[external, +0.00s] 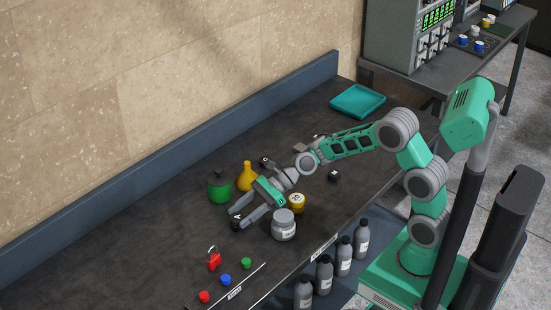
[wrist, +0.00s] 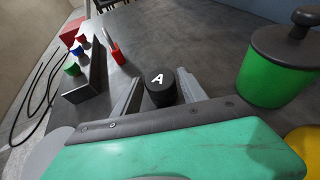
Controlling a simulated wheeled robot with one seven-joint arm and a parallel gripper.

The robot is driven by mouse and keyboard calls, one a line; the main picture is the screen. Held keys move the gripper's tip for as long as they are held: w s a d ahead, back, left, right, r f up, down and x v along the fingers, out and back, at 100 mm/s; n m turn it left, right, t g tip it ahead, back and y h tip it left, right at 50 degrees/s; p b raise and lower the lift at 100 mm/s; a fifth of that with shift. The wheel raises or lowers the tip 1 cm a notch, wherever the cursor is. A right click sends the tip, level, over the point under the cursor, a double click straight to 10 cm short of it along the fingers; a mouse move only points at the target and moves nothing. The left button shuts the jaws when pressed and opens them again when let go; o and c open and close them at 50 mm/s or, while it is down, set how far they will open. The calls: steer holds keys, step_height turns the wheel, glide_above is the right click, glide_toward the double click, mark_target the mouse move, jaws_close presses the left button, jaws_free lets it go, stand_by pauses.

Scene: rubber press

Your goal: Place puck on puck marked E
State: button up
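A black puck marked A (wrist: 158,88) stands upright on the dark table in the wrist view, between and slightly beyond my gripper's fingers. My gripper (external: 235,217) is low over the table in the external view, its two fingers spread. In the wrist view my gripper (wrist: 158,92) shows a gap to the left finger, and the right finger is close beside the puck. Other black pucks lie on the table behind my gripper, one (external: 265,162) near the yellow flask and one (external: 334,175) right of my wrist. Their letters are too small to read, so I cannot tell which is E.
A green lidded pot (external: 219,187), yellow flask (external: 246,176), grey jar (external: 283,225) and yellow pot (external: 297,203) stand close around my gripper. A red padlock (external: 214,259) and coloured buttons are at the front. A teal tray (external: 358,101) lies at the back. The left table is clear.

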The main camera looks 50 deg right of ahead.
steer(key=shift+o, duration=1.1)
steer(key=shift+r, duration=0.1)
steer(key=v, duration=1.2)
steer(key=shift+p, duration=0.35)
